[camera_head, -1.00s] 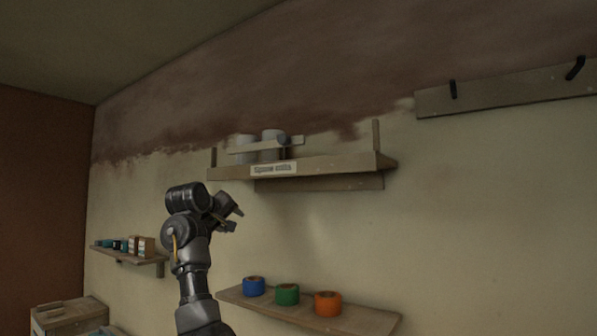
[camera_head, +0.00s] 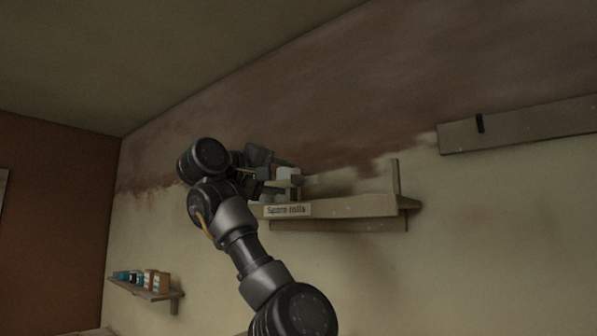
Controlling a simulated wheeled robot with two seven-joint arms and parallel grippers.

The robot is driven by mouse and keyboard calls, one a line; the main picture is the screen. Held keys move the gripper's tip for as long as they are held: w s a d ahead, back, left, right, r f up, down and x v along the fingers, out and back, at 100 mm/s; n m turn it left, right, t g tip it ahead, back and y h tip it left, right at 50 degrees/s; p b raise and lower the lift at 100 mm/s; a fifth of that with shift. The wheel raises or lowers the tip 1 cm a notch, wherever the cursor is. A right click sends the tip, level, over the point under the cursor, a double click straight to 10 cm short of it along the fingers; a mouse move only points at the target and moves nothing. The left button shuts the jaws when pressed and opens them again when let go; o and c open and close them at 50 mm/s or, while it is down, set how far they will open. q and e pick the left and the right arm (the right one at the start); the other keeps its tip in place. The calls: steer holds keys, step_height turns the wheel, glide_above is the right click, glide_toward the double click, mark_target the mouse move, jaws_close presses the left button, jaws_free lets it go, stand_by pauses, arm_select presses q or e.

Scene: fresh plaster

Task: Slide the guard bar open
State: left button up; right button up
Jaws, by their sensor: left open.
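The guard bar (camera_head: 312,180) is a pale strip along the front of the upper shelf (camera_head: 350,207), which carries a "Spare rolls" label. Only a short piece of the bar shows, because my left arm covers the rest. My left gripper (camera_head: 279,176) is at the bar, above the label, with its fingers apart. A small pale grey piece (camera_head: 291,175) shows at the fingertips; I cannot tell whether it is the bar's knob or a roll, or whether the fingers touch it. The rolls behind the bar are mostly hidden. My right gripper is out of view.
An upright post (camera_head: 395,177) stands at the shelf's right end. A hook board (camera_head: 525,125) is on the wall at upper right. A small shelf (camera_head: 150,290) with boxes is at lower left.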

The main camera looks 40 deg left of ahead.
mark_target(295, 179)
arm_select(q)
steer(key=w, duration=0.1)
steer(key=w+p, duration=0.1)
steer(key=w, duration=0.1)
steer(key=w+p, duration=0.1)
steer(key=w, duration=0.1)
steer(key=shift+d, duration=0.25)
steer(key=shift+w+p, duration=0.35)
steer(key=shift+w, duration=0.15)
steer(key=shift+f, duration=0.1)
steer(key=shift+c, duration=0.4)
steer(key=shift+w+d, duration=0.1)
jaws_close()
